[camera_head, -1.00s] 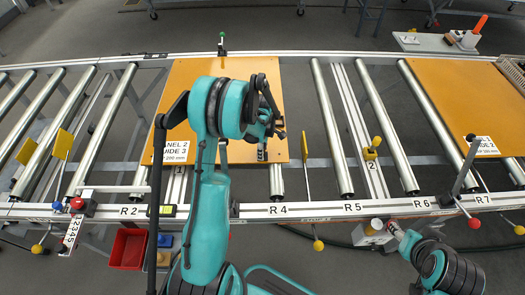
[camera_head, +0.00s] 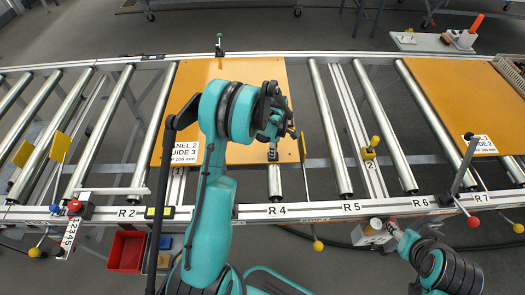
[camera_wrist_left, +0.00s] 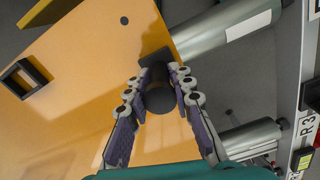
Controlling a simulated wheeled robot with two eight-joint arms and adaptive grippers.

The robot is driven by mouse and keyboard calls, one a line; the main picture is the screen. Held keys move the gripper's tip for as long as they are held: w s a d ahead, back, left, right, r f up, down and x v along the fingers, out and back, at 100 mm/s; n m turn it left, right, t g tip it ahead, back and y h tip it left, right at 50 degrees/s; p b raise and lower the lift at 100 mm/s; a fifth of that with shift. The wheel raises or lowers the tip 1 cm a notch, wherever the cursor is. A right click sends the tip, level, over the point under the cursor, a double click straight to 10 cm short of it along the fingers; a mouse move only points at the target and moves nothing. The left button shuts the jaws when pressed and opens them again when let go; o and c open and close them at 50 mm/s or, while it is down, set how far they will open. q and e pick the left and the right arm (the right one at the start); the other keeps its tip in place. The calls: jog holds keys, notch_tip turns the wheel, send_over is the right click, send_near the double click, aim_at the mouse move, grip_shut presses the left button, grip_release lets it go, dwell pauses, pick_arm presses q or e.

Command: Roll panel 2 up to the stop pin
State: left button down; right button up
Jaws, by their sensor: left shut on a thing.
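Panel 2 (camera_head: 245,153), an orange board with a white label reading PANEL 2, GUIDE 3, lies on the rollers left of centre; it also shows in the wrist view (camera_wrist_left: 85,70). My left gripper (camera_head: 277,130) is over its near right part. In the left wrist view the fingers (camera_wrist_left: 163,92) are shut around a dark round handle (camera_wrist_left: 160,100) at the panel's edge. My arm covers part of the panel. I cannot tell which post is the stop pin. My right gripper (camera_head: 396,231) is low at the right, beside a grey box; its jaws are unclear.
A second orange panel (camera_head: 462,95) lies on the rollers at the right. Bare rollers (camera_head: 330,130) and a slotted guide (camera_head: 357,115) lie between the panels. Yellow-knobbed levers (camera_head: 318,244) and a red-knobbed lever (camera_head: 472,221) stand along the front rail. A red bin (camera_head: 127,250) is below left.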

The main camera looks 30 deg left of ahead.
pick_arm(q)
jog(key=w+d, duration=0.8)
jog(key=d, duration=0.5)
jog(key=w+d, duration=0.8)
jog(key=d, duration=0.6)
jog(key=shift+w+b, duration=0.2)
jog(key=shift+b, duration=0.15)
jog(key=c, duration=1.4)
grip_release()
notch_tip(320, 180, up, 12)
jog(key=shift+f, duration=0.1)
